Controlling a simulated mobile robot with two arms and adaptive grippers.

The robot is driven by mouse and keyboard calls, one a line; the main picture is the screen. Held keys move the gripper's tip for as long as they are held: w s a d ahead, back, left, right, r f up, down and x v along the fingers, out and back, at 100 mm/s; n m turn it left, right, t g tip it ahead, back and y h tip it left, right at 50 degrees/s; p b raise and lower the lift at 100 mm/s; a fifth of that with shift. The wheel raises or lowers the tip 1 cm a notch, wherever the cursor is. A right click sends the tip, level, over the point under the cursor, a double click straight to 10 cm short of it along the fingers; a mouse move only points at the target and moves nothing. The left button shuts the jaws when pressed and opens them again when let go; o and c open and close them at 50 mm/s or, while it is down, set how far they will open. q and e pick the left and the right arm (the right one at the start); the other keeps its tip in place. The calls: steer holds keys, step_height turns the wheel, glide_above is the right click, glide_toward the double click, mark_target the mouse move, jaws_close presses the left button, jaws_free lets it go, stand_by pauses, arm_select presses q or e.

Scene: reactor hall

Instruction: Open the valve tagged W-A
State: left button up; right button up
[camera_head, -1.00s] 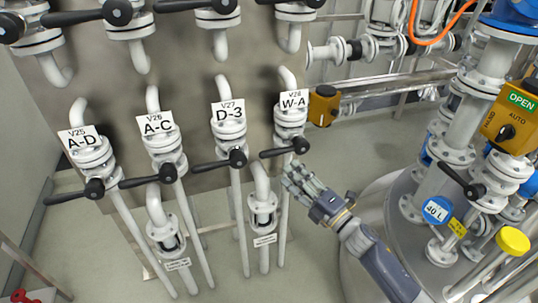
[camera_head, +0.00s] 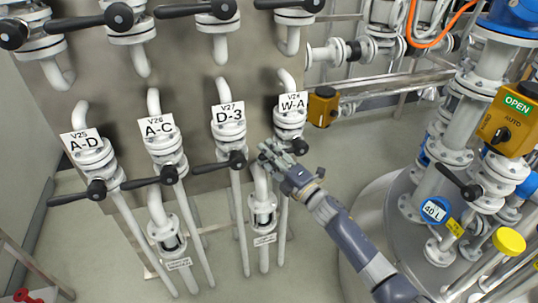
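The valve tagged W-A (camera_head: 291,120) is the rightmost of the lower row on the panel, with a white tag (camera_head: 292,104) reading V28 W-A. Its black handle hub (camera_head: 299,146) shows just right of my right gripper's fingers. The lever that runs left from the hub is hidden behind the gripper. My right gripper (camera_head: 270,153) is at this lever, its arm coming from the lower right. I cannot tell whether the fingers touch or enclose the lever. My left gripper is not in view.
Left of it stand valves D-3 (camera_head: 229,142), A-C (camera_head: 166,157) and A-D (camera_head: 92,166), levers pointing left. A sight glass (camera_head: 262,210) hangs below the gripper. A steel vessel with pipes and a yellow OPEN/AUTO box (camera_head: 508,120) stands at the right.

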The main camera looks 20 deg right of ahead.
steer(key=shift+c, duration=0.4)
jaws_close()
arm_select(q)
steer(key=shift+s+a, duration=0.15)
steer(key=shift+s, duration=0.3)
arm_select(e)
steer(key=shift+f, duration=0.1)
